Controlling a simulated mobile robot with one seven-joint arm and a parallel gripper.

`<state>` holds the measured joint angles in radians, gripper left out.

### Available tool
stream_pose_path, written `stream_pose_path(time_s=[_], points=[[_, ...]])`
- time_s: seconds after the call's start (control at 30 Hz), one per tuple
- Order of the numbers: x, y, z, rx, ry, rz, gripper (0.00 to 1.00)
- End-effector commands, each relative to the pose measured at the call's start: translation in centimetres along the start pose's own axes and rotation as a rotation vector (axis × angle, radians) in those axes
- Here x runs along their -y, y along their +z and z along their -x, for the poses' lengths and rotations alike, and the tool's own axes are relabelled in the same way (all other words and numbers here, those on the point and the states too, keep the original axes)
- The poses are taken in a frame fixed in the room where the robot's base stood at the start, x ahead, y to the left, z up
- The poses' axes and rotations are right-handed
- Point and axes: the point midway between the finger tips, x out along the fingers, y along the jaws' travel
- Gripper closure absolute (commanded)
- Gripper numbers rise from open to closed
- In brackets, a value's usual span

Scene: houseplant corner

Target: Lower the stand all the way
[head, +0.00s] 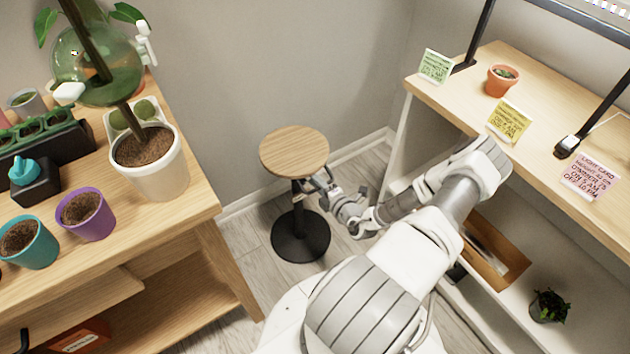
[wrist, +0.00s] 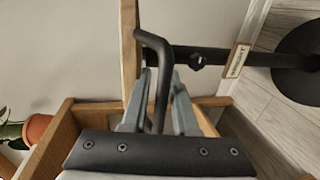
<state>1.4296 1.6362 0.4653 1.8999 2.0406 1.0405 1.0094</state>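The stand (head: 294,150) is a round wooden top on a black column (head: 298,200) with a round black base (head: 300,237). It stands upright on the floor between the two benches. In the wrist view its column (wrist: 220,56) runs sideways to the base (wrist: 305,62), with the edge of the wooden top (wrist: 129,40) at left. A bent black lever (wrist: 160,70) sticks out below the top. My gripper (wrist: 162,85) has its fingers on both sides of the lever and looks shut on it. In the head view my gripper (head: 325,192) is just under the top's right edge.
A left bench (head: 200,195) holds several pots and a glass globe. A right shelf unit (head: 470,108) holds cards and a terracotta pot (head: 502,80). A small tag (wrist: 237,61) hangs by the column. Bare floor surrounds the base.

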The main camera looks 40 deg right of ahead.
Motion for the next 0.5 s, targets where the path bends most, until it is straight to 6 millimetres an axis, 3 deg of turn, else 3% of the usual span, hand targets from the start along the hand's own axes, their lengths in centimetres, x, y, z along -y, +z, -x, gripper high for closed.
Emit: stream_pose_path(time_s=[0.17, 0.27, 0.5], points=[[-0.1, 0.0, 0.5, 0.001, 0.0, 0.0, 0.73], [-0.1, 0.1, 1.9, 0.002, -0.002, 0.0, 0.73], [-0.2, 0.1, 7.4, 0.003, -0.003, -0.001, 0.73]])
